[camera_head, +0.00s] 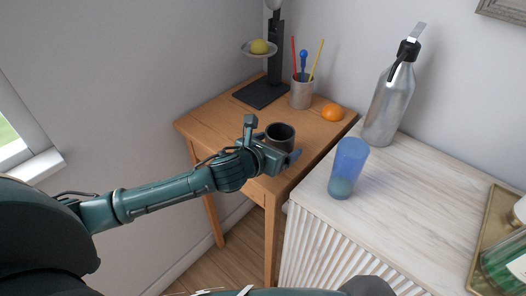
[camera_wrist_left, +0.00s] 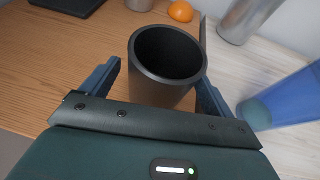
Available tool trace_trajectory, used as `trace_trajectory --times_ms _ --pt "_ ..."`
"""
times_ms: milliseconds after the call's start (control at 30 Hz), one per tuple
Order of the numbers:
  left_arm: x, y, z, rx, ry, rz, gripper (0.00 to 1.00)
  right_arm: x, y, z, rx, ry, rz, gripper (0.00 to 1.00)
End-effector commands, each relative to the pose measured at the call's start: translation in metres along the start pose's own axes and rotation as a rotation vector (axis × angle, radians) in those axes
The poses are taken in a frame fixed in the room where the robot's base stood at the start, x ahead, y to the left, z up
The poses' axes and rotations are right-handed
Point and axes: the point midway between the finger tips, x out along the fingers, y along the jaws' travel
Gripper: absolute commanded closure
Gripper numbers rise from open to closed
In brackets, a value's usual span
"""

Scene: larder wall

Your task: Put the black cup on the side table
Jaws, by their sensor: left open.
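The black cup (camera_head: 281,131) is upright over the front part of the wooden side table (camera_head: 218,118) and appears to stand on it; its base is hidden behind my gripper. My left gripper (camera_head: 279,154) reaches in from the left at the table's front edge. In the left wrist view the dark, empty cup (camera_wrist_left: 165,72) is between the two spread fingers of my left gripper (camera_wrist_left: 158,80). There is a visible gap to the left finger; the right finger is close to the cup's side, and I cannot tell whether it touches. My right gripper is not in view.
On the side table are a pencil holder (camera_head: 301,94), an orange (camera_head: 332,112) and a black stand (camera_head: 275,60) with a lemon (camera_head: 259,46). The white cabinet (camera_head: 420,190) to the right holds a blue glass (camera_head: 347,166), a metal bottle (camera_head: 388,105) and a gold tray (camera_head: 484,238).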

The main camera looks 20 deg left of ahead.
Motion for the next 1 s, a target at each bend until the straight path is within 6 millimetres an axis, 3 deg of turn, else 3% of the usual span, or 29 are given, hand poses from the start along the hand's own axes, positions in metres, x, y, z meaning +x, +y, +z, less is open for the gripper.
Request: trace_trajectory --times_ms 400,567,667,767,1000 --pt "-0.084 0.0 -0.001 0.001 0.001 0.0 0.12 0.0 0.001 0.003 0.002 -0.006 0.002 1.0" --pt "-0.098 -0.001 -0.001 -0.008 0.002 -0.001 0.12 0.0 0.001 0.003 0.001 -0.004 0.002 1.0" --pt "-0.1 -0.008 -0.009 -0.103 0.015 -0.018 0.12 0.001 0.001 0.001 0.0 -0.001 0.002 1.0" --pt "-0.099 -0.025 -0.027 -0.361 0.05 -0.054 0.12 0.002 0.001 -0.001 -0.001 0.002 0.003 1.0" --pt "-0.102 -0.067 -0.09 -1.332 0.189 -0.072 0.12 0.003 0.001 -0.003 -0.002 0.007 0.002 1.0"
